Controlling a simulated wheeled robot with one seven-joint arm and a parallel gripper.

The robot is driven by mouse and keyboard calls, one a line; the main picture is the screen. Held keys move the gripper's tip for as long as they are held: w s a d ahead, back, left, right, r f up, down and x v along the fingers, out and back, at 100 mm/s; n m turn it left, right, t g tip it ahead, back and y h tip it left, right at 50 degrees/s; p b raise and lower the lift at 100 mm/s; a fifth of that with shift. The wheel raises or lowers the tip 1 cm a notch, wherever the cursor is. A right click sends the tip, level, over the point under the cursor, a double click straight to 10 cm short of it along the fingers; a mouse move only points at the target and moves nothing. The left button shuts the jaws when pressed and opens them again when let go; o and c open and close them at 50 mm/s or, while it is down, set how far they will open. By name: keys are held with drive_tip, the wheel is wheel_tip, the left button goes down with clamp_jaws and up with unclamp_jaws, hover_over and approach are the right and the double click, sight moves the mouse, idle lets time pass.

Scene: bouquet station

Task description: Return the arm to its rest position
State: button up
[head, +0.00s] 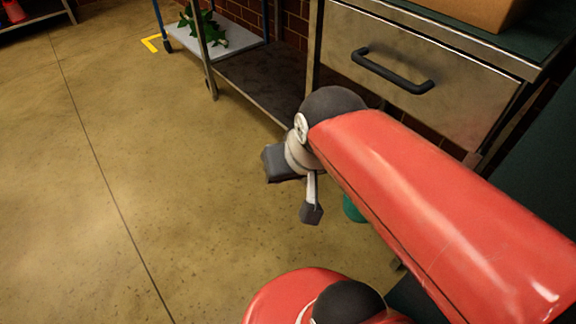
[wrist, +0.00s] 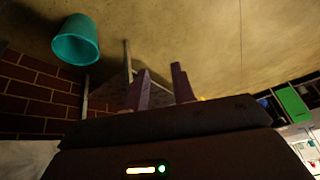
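My red arm (head: 440,205) reaches from the lower right of the head view toward the middle, above the floor. My gripper (head: 296,190) hangs at its end, left of the drawer bench, with its dark fingertips apart. In the wrist view the two fingers (wrist: 162,88) stand apart with nothing visible between them. The gripper is open and empty, and touches nothing that I can see.
A bench with a metal drawer (head: 410,75) and black handle stands close beyond the arm. A teal bucket (head: 353,209) is mostly hidden behind the arm; it also shows in the wrist view (wrist: 76,41). A cart with a leafy plant (head: 207,30) stands at the back. The floor at left is clear.

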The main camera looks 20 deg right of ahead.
drive_tip(key=shift+s+a+r+n, duration=0.1)
drive_tip(key=shift+s+r+n, duration=0.15)
drive_tip(key=shift+s+n, duration=0.55)
wheel_tip(320, 180, up, 8)
drive_tip(key=p, duration=0.7)
drive_tip(key=shift+f, duration=0.25)
